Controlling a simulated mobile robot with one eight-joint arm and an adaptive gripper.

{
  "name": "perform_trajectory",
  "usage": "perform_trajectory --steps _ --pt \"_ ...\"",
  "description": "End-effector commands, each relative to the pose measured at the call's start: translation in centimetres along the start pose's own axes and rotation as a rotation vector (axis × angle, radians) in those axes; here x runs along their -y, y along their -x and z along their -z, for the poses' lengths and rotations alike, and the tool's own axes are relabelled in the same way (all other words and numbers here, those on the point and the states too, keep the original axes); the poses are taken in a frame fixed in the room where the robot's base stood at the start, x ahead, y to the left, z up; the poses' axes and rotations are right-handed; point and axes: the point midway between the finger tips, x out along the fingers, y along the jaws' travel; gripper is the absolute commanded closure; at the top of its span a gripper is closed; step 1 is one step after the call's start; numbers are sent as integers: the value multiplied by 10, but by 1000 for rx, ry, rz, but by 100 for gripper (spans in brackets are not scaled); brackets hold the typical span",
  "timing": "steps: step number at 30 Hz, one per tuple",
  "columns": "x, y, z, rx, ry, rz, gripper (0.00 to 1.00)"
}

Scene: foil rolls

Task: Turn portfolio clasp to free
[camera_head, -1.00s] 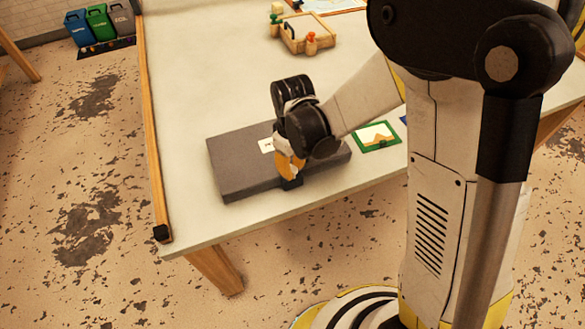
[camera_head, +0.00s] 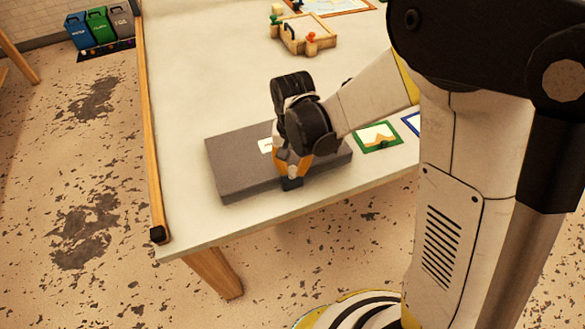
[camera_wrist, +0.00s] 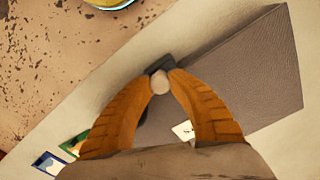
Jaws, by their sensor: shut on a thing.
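The grey portfolio (camera_head: 235,170) lies flat near the front edge of the table. It also fills the right of the wrist view (camera_wrist: 250,75). The clasp (camera_wrist: 160,84) shows a pale round part and a dark part at the portfolio's front side. My gripper (camera_wrist: 160,72) has its orange fingers closed around this clasp, with the fingertips on either side of the round part. In the head view my gripper (camera_head: 290,180) points down at the portfolio's front edge and hides most of the clasp. How far the clasp is turned cannot be told.
A green-framed picture (camera_head: 377,137) and a blue-framed one (camera_head: 411,123) lie right of the portfolio. A wooden tray (camera_head: 303,40) with small figures stands farther back. A wooden rail (camera_head: 150,130) lines the left table edge.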

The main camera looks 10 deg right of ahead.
Motion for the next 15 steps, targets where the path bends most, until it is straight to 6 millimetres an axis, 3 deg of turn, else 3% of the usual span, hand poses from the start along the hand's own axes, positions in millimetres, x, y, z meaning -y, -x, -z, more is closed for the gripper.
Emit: perform_trajectory --steps 15 --pt "0 0 0 1 -312 -1 100"
